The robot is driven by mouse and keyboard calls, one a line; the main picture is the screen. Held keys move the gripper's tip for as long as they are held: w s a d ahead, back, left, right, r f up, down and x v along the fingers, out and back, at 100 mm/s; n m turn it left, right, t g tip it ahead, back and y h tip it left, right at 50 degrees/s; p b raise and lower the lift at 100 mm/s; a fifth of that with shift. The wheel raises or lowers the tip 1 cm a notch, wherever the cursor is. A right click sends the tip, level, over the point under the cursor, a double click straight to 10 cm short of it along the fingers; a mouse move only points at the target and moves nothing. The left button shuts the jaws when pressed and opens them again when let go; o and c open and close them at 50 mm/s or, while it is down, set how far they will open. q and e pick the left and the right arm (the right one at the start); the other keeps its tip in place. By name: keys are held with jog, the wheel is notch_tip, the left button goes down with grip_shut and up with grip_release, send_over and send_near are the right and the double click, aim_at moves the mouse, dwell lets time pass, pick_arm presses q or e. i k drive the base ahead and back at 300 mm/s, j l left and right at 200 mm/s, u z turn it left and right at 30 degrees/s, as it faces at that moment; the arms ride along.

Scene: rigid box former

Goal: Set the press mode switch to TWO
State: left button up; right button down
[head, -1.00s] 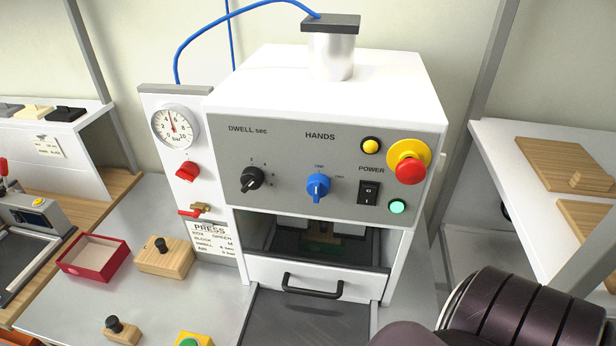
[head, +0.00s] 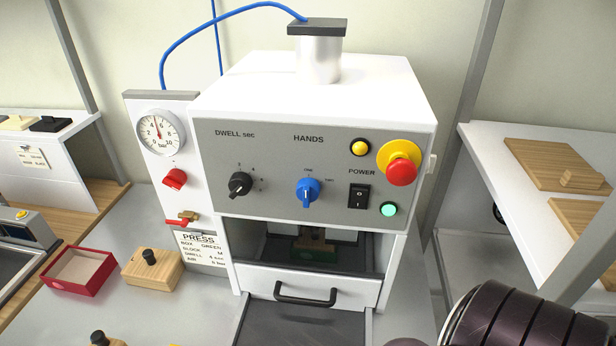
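The press (head: 300,108) stands in the middle, white with a grey front panel. Its mode switch is the blue knob (head: 307,191) under the label HANDS. Small marks stand above it and at its upper right; they are blurred, but seem to read ONE and TWO. The knob's white line points about straight up, towards the ONE mark. Nothing touches the knob. A dark part of my arm shows at the lower right, but neither of my grippers is in view.
Beside the knob are a black dwell knob (head: 240,185), a power switch (head: 358,195), a lit green lamp (head: 389,209), a yellow button (head: 360,147) and a red emergency stop (head: 402,171). A drawer handle (head: 305,294) sticks out below. A red box (head: 78,272) and wooden block (head: 152,270) stand left.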

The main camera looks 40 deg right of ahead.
aim_at(308, 190)
jog(key=z, duration=1.15)
